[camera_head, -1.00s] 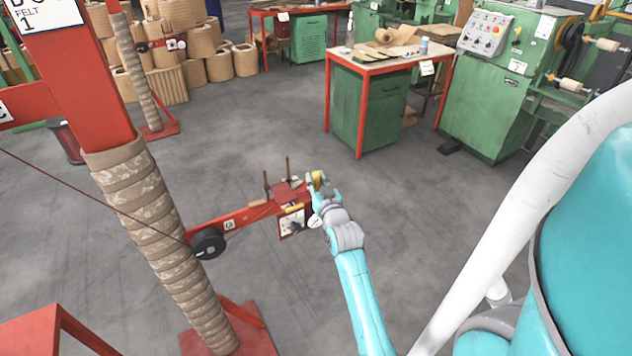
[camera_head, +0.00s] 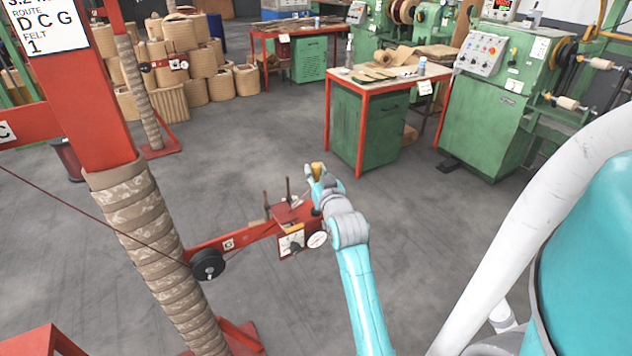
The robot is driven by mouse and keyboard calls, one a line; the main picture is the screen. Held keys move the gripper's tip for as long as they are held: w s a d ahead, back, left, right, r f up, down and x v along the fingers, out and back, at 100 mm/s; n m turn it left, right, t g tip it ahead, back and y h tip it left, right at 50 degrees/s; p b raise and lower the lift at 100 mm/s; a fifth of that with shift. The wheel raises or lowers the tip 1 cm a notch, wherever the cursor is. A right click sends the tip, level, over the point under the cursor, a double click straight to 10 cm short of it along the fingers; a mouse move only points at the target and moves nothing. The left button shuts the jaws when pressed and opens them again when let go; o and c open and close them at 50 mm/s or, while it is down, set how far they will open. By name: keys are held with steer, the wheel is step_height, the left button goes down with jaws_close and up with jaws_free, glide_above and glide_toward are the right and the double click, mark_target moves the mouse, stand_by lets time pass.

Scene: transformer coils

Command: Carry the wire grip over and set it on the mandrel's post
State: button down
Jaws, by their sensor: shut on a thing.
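My gripper (camera_head: 316,174) is small in the view and shut on a yellow-brown piece (camera_head: 317,171), which I take to be the wire grip. The fingers hide part of it. It is held in the air, just right of and above the end of a red arm (camera_head: 243,237) marked G. Two thin upright pins (camera_head: 288,187) stand on that arm's end. A large red post wrapped in tan felt bands (camera_head: 157,230) stands at the left; I cannot tell for sure which upright is the mandrel's post.
A dark wire runs from the left to a black pulley (camera_head: 208,265) on the red arm. The middle floor is clear.

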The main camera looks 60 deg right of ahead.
steer(key=shift+r, duration=0.1)
steer(key=c, duration=1.8)
jaws_free()
jaws_close()
steer(key=shift+s+d+n+t+y, duration=0.1)
steer(key=shift+n+t+y, duration=0.2)
steer(key=shift+y, duration=0.1)
steer(key=shift+n+t+y, duration=0.8)
steer(key=shift+n+y, duration=0.1)
steer(key=shift+y, duration=0.2)
